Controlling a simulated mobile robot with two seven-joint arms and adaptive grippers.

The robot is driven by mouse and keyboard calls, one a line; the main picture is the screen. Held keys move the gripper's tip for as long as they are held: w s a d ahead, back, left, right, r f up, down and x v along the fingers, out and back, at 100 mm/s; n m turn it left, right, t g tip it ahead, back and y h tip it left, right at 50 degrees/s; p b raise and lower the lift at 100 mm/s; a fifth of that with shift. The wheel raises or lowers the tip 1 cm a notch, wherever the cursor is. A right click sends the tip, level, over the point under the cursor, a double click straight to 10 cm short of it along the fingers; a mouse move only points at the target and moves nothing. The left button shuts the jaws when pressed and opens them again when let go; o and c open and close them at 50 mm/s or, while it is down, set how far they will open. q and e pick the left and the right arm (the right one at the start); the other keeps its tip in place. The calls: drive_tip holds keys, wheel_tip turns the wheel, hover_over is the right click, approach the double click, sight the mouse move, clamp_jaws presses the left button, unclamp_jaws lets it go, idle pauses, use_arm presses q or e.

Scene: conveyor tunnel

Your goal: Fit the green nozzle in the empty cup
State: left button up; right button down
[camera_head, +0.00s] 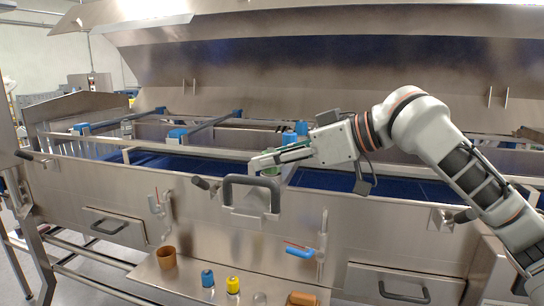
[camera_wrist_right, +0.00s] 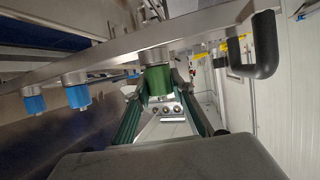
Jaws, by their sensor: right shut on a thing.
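My right gripper (camera_head: 264,162) comes in from the right over the front wall of the conveyor. It is shut on the green nozzle (camera_wrist_right: 158,80), seen between its fingers in the right wrist view; in the head view only a little green (camera_head: 274,171) shows behind the handle. In the wrist view a metal cup (camera_wrist_right: 154,56) on a bar meets the end of the green nozzle. I cannot tell how deep it sits. Two blue nozzles (camera_wrist_right: 35,105) (camera_wrist_right: 78,96) sit in cups on the same bar. My left gripper is not in view.
A black handle (camera_head: 250,180) stands out from the front wall close to my right gripper. The blue belt (camera_head: 330,180) lies behind the wall. A lower shelf holds a brown cup (camera_head: 166,257), a blue bottle (camera_head: 207,278) and a yellow bottle (camera_head: 233,285). A blue-handled valve (camera_head: 300,250) sticks out.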

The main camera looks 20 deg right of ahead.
drive_tip(key=c, duration=1.7)
unclamp_jaws()
drive_tip(key=v, duration=1.2)
